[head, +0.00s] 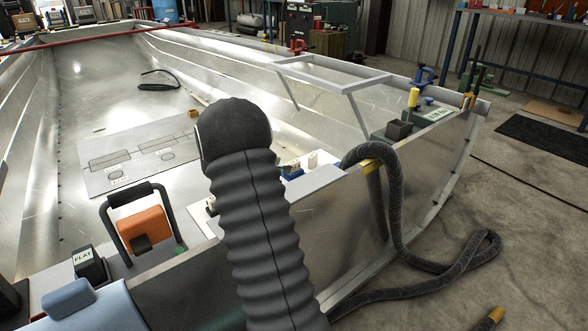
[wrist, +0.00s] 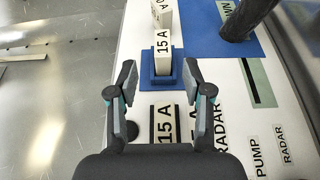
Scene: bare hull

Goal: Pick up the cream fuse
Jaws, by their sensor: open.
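A cream fuse (wrist: 163,48) marked "15 A" stands upright in a small blue holder (wrist: 161,82) in the wrist view. A second cream block (wrist: 161,14) stands just behind it, partly cut off by the top edge. My gripper (wrist: 158,82) is open, its fingertips to the left and right of the blue holder, with nothing held. I cannot tell their height against the fuse. In the head view, small cream pieces (head: 312,160) and a bit of blue (head: 292,173) show just right of my dark ribbed arm, which hides my gripper.
Printed labels, including "PUMP" (wrist: 261,157), lie on the white panel. A blue pad (wrist: 215,42) and a dark hose (wrist: 241,20) are close on the right.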

